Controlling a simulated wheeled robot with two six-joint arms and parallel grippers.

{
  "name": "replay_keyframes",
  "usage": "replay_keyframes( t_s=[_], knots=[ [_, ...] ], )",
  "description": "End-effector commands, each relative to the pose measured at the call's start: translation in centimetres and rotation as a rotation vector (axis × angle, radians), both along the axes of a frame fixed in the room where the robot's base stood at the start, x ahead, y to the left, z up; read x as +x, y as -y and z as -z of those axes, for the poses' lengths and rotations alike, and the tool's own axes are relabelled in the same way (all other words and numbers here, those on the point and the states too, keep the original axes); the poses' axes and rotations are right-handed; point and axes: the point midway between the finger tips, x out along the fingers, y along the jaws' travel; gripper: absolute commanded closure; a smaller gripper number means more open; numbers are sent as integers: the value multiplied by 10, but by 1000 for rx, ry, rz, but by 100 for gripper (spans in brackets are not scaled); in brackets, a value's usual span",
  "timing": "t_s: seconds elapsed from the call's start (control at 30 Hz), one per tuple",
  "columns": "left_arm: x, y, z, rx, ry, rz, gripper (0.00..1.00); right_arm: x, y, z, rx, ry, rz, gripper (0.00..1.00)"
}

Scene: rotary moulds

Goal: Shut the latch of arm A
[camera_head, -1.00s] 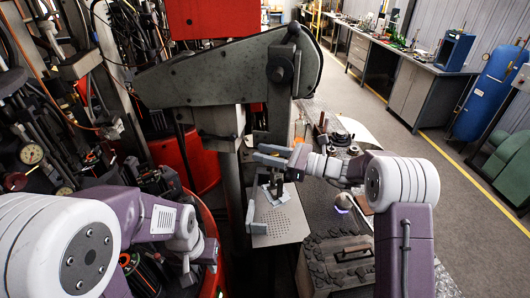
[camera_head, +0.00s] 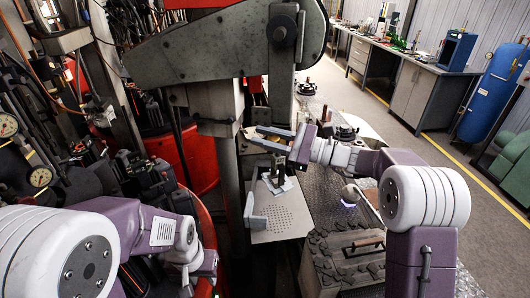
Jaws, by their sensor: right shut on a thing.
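My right gripper (camera_head: 272,138) reaches in from the right, above a pale perforated plate (camera_head: 282,222) on the machine. Its fingers point left and are shut on a small part, mostly hidden between them; I cannot tell for sure that it is the latch. A dark upright post (camera_head: 279,166) stands just below the fingers, over a light pad on the plate. No label for arm A can be read. My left gripper (camera_head: 203,272) is low at the left, beside the red rounded rim, away from the plate; its fingers are too unclear to tell their state.
A heavy grey machine beam (camera_head: 205,48) and its column (camera_head: 230,165) stand just left of and above my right gripper. A box with a wooden handle (camera_head: 345,260) is below my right arm. Crowded hoses and gauges fill the left. Floor at the right is free.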

Motion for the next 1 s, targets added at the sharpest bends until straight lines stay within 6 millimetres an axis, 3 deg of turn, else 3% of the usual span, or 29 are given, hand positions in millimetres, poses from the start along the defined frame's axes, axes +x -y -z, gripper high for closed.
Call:
replay_keyframes(
  t_s=[0.03,0.4,0.7,1.0],
  knots=[
    [0,0,26,0,0,0,64,-1,0,16,-8,45,0,100],
    [0,0,107,0,0,0,64,-6,-1,29,-60,392,-2,100],
    [0,0,158,0,0,0,64,-5,-1,38,-101,674,-1,100],
    [0,0,191,0,0,0,64,-2,-1,46,-140,946,-2,100]
  ],
)
